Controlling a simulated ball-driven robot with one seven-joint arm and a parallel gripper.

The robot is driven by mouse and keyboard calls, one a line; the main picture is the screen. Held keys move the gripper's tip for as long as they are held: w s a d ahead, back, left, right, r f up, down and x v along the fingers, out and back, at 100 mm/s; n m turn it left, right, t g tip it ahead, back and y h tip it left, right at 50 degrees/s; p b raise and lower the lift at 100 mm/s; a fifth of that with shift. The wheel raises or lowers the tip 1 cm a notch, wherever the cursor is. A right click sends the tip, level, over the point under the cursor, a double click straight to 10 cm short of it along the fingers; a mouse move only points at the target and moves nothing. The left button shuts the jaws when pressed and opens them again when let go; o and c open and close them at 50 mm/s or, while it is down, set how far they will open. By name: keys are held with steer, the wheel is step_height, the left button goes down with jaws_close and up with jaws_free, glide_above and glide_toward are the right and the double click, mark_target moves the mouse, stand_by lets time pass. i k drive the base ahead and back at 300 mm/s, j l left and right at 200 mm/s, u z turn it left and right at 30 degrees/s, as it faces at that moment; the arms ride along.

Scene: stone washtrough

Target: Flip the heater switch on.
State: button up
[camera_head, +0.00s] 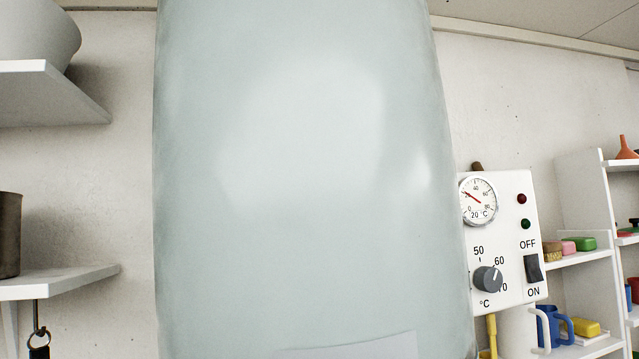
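The heater switch (534,269) is a small black rocker on a white control panel (513,205) right of centre. OFF is printed above it and ON below; I cannot tell which end is pressed in. A red lamp (521,198) and a green lamp (525,224) sit above it, both dark. A round dial gauge (479,201) and a grey temperature knob (488,279) are on the same panel. The panel adjoins a large pale heater tank (310,180) that fills the middle of the view. My gripper is not in view.
White shelves (50,95) at left hold a pale bowl (30,30) and a dark metal pot (8,235). A ring (39,338) hangs below. Shelves at far right hold soaps, a blue mug (549,326) and an orange funnel (625,149). A yellow pipe (492,336) runs below the panel.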

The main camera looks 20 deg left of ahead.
mark_target(534, 274)
steer(key=i+l, duration=0.3)
steer(key=i, duration=0.15)
steer(key=i+l, duration=0.3)
steer(key=i, duration=0.15)
steer(key=l+z, duration=0.05)
